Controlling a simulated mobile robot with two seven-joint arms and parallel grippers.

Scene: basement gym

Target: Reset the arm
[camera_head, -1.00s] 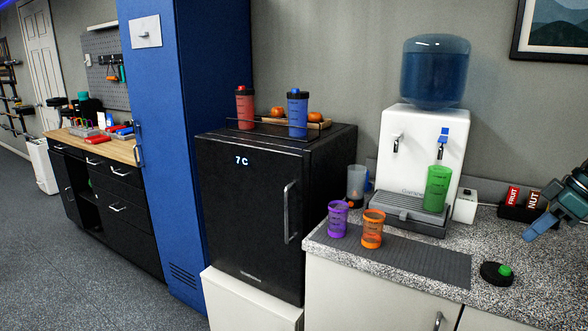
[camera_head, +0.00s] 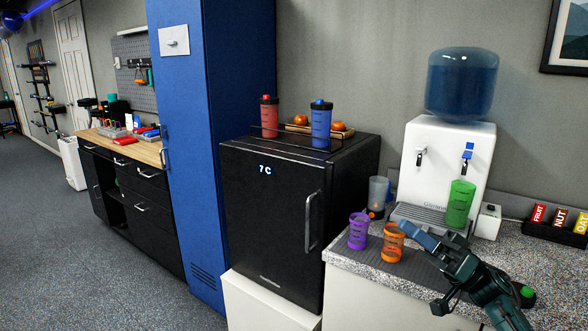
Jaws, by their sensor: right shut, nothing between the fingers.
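My right gripper (camera_head: 410,232) reaches in from the bottom right above the grey counter (camera_head: 350,258). Its fingers are shut and empty, pointing left. In the picture the fingertips overlap the area beside the orange cup (camera_head: 392,243); I cannot tell whether they touch it. The arm hides part of the counter and most of the black lid with a green knob (camera_head: 527,292). My left gripper is not in view.
A purple cup (camera_head: 358,232) and a clear cup (camera_head: 378,192) stand near the orange one. A green cup (camera_head: 459,204) is at the white water dispenser (camera_head: 440,150). The black fridge (camera_head: 265,215) carries red (camera_head: 269,120) and blue (camera_head: 321,127) bottles. Floor at left is clear.

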